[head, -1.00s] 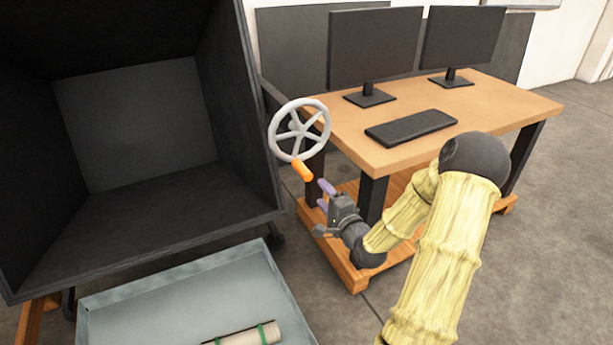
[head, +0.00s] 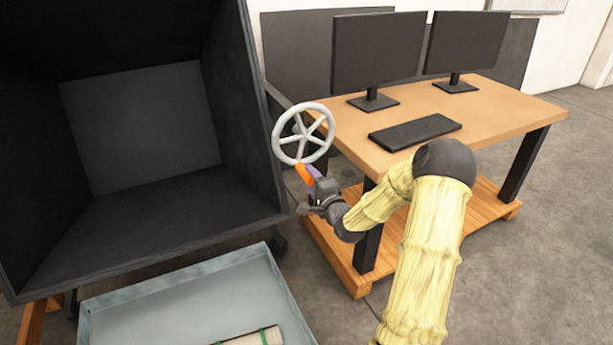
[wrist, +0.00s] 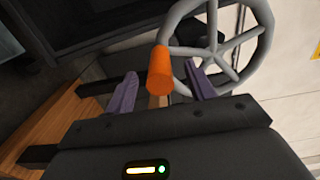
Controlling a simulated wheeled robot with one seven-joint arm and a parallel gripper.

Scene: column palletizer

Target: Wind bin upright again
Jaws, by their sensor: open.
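The bin (head: 190,226) is a large dark box at the left of the head view, tilted over with its open mouth toward me. A grey spoked handwheel (head: 303,106) is by its right side, with an orange crank handle (head: 305,174) at its lower rim. The wheel (wrist: 264,40) and the orange handle (wrist: 160,72) also show in the wrist view. My gripper (wrist: 160,90) is open, its purple fingers on either side of the handle in that view. In the head view my gripper (head: 311,184) is right at the handle. I cannot tell whether the fingers touch it.
A wooden desk (head: 505,97) with two monitors and a keyboard (head: 415,132) stands right of the wheel, over a low wooden platform (head: 455,240). A grey tray (head: 150,312) with a strapped roll (head: 250,338) is below the bin. The floor at right is clear.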

